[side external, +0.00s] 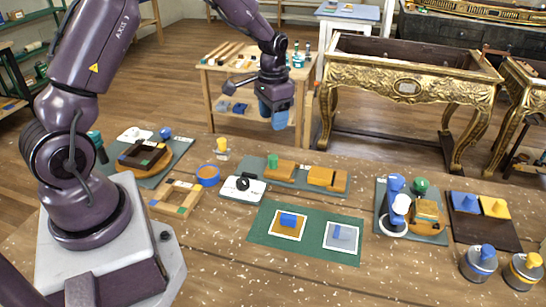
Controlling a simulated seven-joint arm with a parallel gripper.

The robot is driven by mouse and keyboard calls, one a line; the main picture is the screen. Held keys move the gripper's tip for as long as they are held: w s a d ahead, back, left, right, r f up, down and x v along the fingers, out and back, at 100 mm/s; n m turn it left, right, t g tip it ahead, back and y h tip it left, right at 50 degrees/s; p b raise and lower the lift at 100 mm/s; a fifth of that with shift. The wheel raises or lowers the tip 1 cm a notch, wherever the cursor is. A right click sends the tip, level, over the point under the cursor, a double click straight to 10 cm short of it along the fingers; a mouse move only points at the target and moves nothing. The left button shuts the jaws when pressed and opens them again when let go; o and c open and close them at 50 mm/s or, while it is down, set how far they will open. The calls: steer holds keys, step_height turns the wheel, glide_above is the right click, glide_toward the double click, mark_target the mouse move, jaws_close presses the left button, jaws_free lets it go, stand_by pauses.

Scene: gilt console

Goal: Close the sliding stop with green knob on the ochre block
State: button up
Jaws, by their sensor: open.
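A green knob (273,160) stands up at the left end of an ochre block (287,168) on a grey mat at the middle back of the bench. A second ochre block (327,178) lies on the same mat to its right. Another green knob (421,186) shows above an ochre piece (428,210) at the right. I cannot tell for sure which knob belongs to the stop, nor how far it is slid. My gripper (273,116), with blue fingers, hangs open and empty in the air above and behind the first knob, touching nothing.
A green mat (312,236) with a blue and a grey block lies in front. A white device with a black dial (243,185) sits left of the ochre blocks. A yellow-topped piece (222,148) and blue ring (207,175) stand further left. A blue lever (394,187) rises at the right.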

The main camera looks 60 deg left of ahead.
mark_target(273, 157)
step_height(273, 157, down, 13)
steer(key=shift+s+r, duration=0.1)
steer(key=shift+r, duration=0.1)
stand_by(0.3)
